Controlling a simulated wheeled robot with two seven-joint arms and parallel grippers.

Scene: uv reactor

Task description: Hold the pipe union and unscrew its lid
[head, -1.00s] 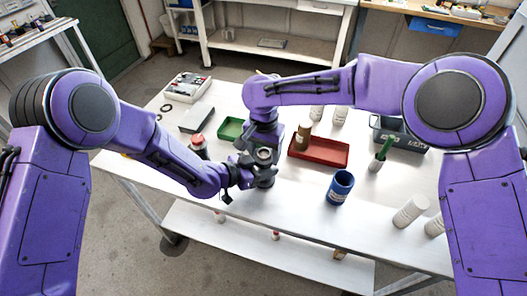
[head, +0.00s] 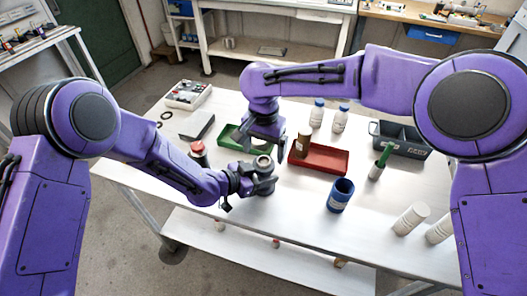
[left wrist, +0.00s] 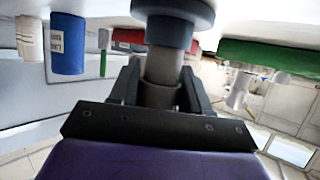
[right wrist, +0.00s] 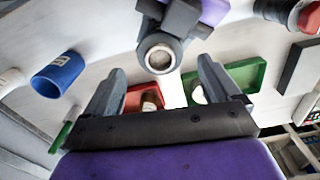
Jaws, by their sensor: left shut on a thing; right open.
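The grey pipe union (head: 263,162) stands upright at the front middle of the table. My left gripper (head: 258,178) is shut on it from the left; the left wrist view shows the fingers around its grey pipe section (left wrist: 163,68), with a wide flange (left wrist: 172,10) beyond. My right gripper (head: 266,140) is open behind and above the union, pointing down. In the right wrist view, the union's ring-shaped top with a dark bore (right wrist: 160,57) lies beyond the fingertips, apart from them. I cannot tell a separate lid from the ring.
A green tray (head: 229,141) and a red tray (head: 332,168) holding a brown cylinder (head: 303,145) lie behind the union. A red-topped container (head: 198,150) stands near my left forearm. A blue cup (head: 340,195) stands to the right.

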